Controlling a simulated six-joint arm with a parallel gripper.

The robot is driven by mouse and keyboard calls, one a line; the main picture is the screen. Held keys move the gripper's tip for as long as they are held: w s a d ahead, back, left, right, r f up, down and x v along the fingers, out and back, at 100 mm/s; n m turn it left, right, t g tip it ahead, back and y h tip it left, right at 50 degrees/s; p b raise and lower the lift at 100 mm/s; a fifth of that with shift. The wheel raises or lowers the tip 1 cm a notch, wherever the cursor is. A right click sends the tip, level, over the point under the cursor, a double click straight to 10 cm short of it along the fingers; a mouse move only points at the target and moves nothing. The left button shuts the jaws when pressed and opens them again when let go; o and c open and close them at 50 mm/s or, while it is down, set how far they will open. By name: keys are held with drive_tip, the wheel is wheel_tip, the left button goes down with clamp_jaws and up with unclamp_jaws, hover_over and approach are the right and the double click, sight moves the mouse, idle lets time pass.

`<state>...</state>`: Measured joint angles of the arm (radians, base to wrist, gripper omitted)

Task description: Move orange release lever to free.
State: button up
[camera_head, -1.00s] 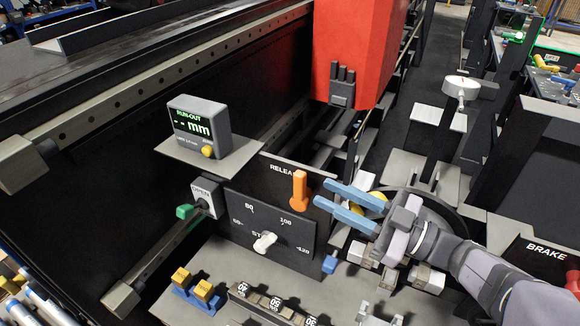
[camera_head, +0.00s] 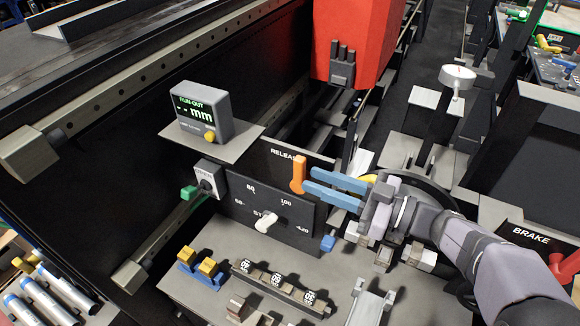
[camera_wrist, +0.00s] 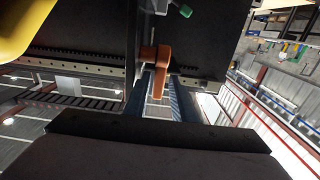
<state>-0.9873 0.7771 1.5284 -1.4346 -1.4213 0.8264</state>
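The orange release lever (camera_head: 298,175) stands out from the dark panel marked RELEASE (camera_head: 272,170), upright in the head view. It also shows in the wrist view (camera_wrist: 162,72). My gripper (camera_head: 308,181) has two blue fingers, spread apart and pointing left, with their tips close to the lever's right side. In the wrist view, the fingers of my gripper (camera_wrist: 155,98) lie to the left and right of the lever's lower end. I cannot tell whether either finger touches the lever. The "free" marking is not readable.
Below the lever are a dial panel with a white knob (camera_head: 265,222) and a blue knob (camera_head: 328,243). A RUN-OUT display (camera_head: 205,112) sits on a shelf to the left. A green-handled switch (camera_head: 190,193) is below it. A red housing (camera_head: 358,40) stands behind.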

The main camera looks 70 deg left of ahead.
drive_tip(key=p+x, duration=0.1)
drive_tip(key=x, duration=0.6)
drive_tip(key=shift+p, duration=0.3)
drive_tip(key=shift+s+a, duration=0.1)
drive_tip(key=shift+c, duration=0.2)
clamp_jaws()
